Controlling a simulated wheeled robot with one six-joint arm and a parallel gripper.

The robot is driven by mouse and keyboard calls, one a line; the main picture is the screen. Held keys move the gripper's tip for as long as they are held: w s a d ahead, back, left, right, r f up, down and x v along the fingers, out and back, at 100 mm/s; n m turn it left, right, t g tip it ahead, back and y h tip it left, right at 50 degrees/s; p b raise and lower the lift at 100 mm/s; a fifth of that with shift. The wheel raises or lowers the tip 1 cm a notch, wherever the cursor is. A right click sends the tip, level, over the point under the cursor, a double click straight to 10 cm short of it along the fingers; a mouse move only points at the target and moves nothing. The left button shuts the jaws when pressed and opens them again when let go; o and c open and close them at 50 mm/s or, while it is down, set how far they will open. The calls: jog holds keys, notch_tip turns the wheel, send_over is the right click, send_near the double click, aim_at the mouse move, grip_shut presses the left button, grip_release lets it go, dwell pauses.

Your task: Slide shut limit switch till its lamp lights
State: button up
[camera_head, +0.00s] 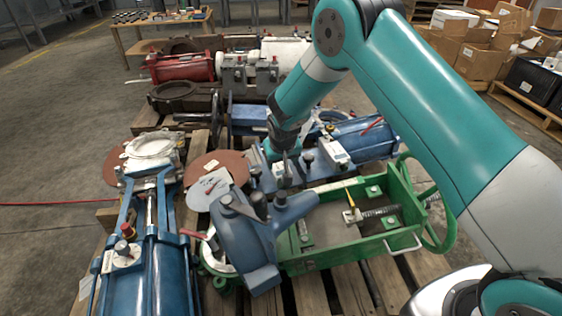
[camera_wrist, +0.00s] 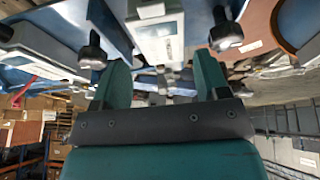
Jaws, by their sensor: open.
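My gripper (camera_head: 284,154) points down over a blue mounting plate behind the green frame in the head view. In the wrist view its two teal fingers (camera_wrist: 160,82) stand apart with nothing between them. A pale box with a label (camera_wrist: 158,38), which may be the limit switch, lies just beyond the fingertips, between two black knobs (camera_wrist: 92,52). In the head view a pale box (camera_head: 282,174) sits under my gripper, and another white box (camera_head: 335,151) stands to its right. I cannot tell which is the limit switch. No lit lamp can be made out.
The green frame (camera_head: 296,262) with a handwheel (camera_head: 441,222) is in front. A blue valve body (camera_head: 247,240) leans at its left end. A blue cylinder (camera_head: 155,275) is at front left. Red and white cylinders lie behind. Parts crowd the pallets; open floor lies left.

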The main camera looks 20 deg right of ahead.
jog(key=d+p+v, duration=0.1)
jog(key=p+v, duration=0.2)
jog(key=v, duration=0.7)
jog(key=shift+a, duration=0.45)
jog(key=shift+s, duration=0.1)
